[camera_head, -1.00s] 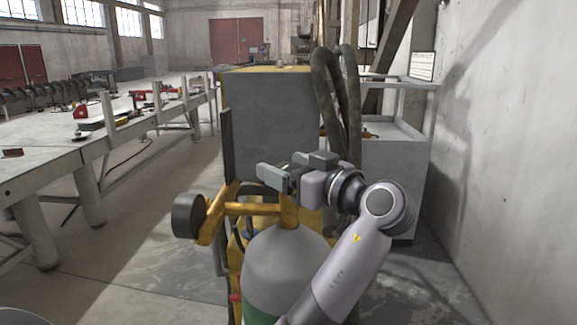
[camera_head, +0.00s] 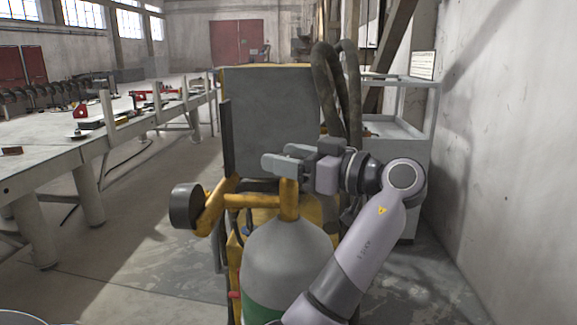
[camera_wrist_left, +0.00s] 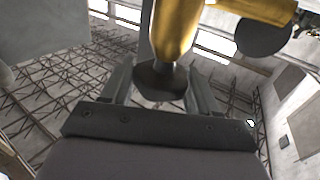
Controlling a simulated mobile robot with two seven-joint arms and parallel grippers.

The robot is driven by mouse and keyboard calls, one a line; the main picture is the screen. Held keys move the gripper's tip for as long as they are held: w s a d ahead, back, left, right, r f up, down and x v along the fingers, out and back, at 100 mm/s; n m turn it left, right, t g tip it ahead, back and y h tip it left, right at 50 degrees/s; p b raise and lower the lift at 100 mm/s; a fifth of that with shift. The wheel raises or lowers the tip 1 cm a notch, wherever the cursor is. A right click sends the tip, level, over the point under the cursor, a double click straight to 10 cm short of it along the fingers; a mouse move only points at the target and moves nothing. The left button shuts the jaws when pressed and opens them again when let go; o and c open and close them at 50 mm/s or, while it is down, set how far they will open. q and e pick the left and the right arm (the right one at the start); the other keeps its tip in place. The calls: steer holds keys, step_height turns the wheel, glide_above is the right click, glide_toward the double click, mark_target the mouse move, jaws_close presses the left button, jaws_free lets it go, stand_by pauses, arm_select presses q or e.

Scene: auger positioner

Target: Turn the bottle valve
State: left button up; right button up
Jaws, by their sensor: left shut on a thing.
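The grey gas bottle (camera_head: 288,258) with a green lower band stands upright at the middle bottom of the head view. Its yellow valve assembly (camera_head: 289,203) rises from the neck, with a yellow pipe running left to a dark round gauge-like part (camera_head: 186,206). My left gripper (camera_head: 277,157) is at the top of the valve, fingers pointing left. In the left wrist view, a dark knob (camera_wrist_left: 160,80) at the end of the yellow valve body (camera_wrist_left: 177,28) sits between the two fingers. The gripper is shut on this knob. My right gripper is not in view.
A large grey box panel (camera_head: 272,115) stands right behind the bottle, with thick dark hoses (camera_head: 345,95) on its right. A pale cabinet (camera_head: 400,160) and a bare wall are farther right. A long workbench (camera_head: 60,165) runs along the left, with free floor between.

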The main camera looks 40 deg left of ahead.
arm_select(q)
steer(key=n+g+b, duration=0.1)
steer(key=n+g, duration=0.1)
steer(key=g, duration=0.1)
steer(key=shift+f+h, duration=0.15)
steer(key=shift+h, duration=0.25)
steer(key=n+g+h+b, duration=0.1)
steer(key=n+g+b, duration=0.1)
steer(key=g, duration=0.1)
steer(key=shift+h, duration=0.4)
steer(key=shift+n+g+h+b, duration=0.7)
steer(key=shift+n+g+b, duration=0.3)
steer(key=shift+g+b, duration=0.3)
steer(key=o, duration=0.8)
steer(key=shift+c, duration=0.2)
steer(key=shift+o, duration=0.7)
